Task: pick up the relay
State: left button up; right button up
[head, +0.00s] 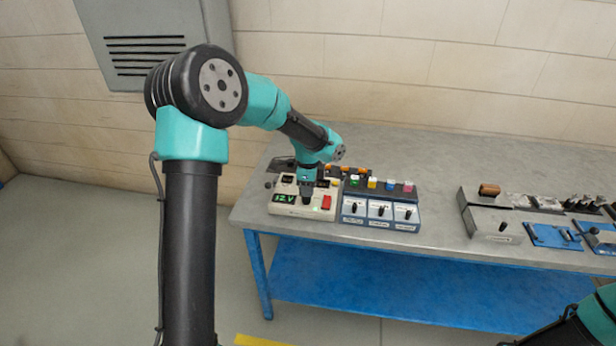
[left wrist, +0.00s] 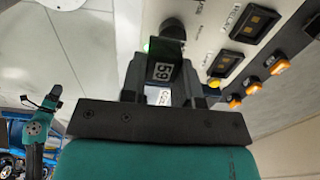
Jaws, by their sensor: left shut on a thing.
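My left gripper (head: 306,196) points down over the cream tester box with the green "12 V" display (head: 284,198).
A blue switch box with coloured buttons (head: 381,208) stands close to the right of the tester. A row of orange parts (left wrist: 253,88) lies along the tester's far side. Grey fixtures (head: 492,222) stand further right. The bench (head: 437,200) is clear between.

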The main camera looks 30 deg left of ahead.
pick_arm(q)
jog(key=s, duration=0.1)
jog(key=s+d, duration=0.2)
jog(key=s, duration=0.1)
jog(key=shift+d+r, duration=0.2)
jog(key=shift+d, duration=0.05)
jog(key=shift+a, duration=0.1)
